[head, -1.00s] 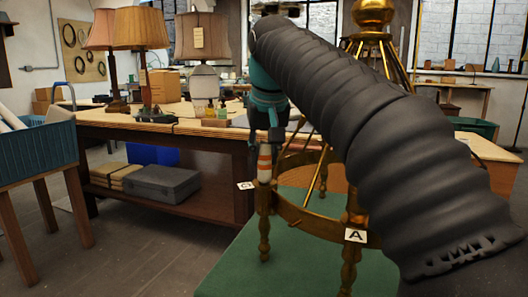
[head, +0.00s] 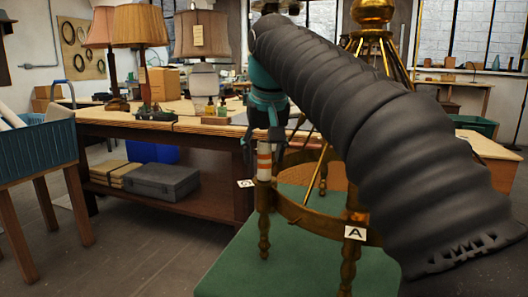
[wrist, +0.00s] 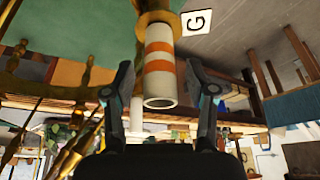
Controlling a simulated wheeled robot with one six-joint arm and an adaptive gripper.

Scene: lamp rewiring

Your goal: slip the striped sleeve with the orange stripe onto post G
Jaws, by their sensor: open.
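The striped sleeve (head: 264,161), white with orange bands, stands upright on the brass post (head: 263,212) beside the G label (head: 246,184) on the ring of the brass lamp frame. In the wrist view, the sleeve (wrist: 159,62) has one end at a brass collar (wrist: 156,20); its open end faces me. The G tag (wrist: 197,22) is beside that collar. My gripper (head: 263,145) is at the top of the sleeve in the head view. In the wrist view, my gripper (wrist: 161,72) is open, its fingers apart on either side of the sleeve with gaps.
The lamp frame (head: 298,212) stands on a green surface (head: 232,272), with an A label (head: 355,233) on its near post. A workbench (head: 190,126) with shaded lamps is behind. A blue basket (head: 38,152) stands at the left.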

